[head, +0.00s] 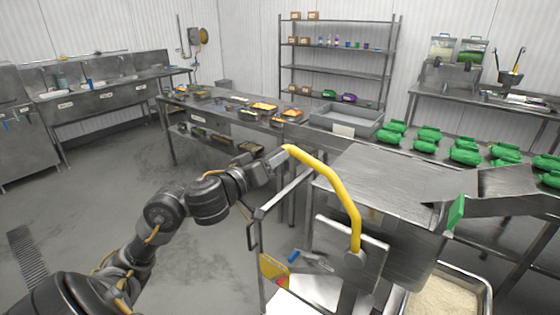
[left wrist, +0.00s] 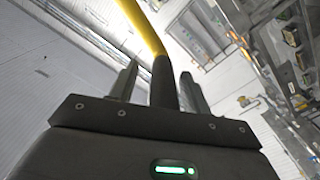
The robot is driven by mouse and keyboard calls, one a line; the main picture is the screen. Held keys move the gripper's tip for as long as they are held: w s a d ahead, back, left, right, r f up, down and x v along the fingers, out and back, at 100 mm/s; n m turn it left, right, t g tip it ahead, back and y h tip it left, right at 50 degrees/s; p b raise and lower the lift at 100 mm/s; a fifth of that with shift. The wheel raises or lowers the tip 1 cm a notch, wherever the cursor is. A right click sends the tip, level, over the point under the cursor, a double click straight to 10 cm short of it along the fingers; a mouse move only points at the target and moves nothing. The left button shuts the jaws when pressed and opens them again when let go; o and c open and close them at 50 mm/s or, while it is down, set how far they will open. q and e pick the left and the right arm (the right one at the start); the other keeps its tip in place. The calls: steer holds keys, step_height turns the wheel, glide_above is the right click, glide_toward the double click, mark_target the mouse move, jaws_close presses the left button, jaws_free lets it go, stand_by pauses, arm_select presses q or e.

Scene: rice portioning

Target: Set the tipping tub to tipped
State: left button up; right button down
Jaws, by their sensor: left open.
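The tipping tub (head: 385,185) is a steel box on a frame at the centre right of the head view. Its yellow lever (head: 340,190) curves up and left from a round pivot (head: 355,259) on the tub's side. My left gripper (head: 277,160) is at the lever's upper free end. In the left wrist view the lever (left wrist: 143,28) runs between the two open fingers of the gripper (left wrist: 158,88), with its dark end low between them. I cannot tell whether the fingers touch it. My right gripper is out of view.
A steel bin of rice (head: 445,298) stands below the tub at the lower right. Several green bags (head: 465,152) lie on the bench behind. A long table (head: 225,112) with food trays stands behind my left arm. The floor at left is clear.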

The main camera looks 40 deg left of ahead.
arm_select(q)
steer(key=shift+a, duration=0.15)
steer(key=shift+s+a, duration=0.1)
steer(key=shift+s, duration=0.05)
steer(key=c, duration=0.4)
jaws_close()
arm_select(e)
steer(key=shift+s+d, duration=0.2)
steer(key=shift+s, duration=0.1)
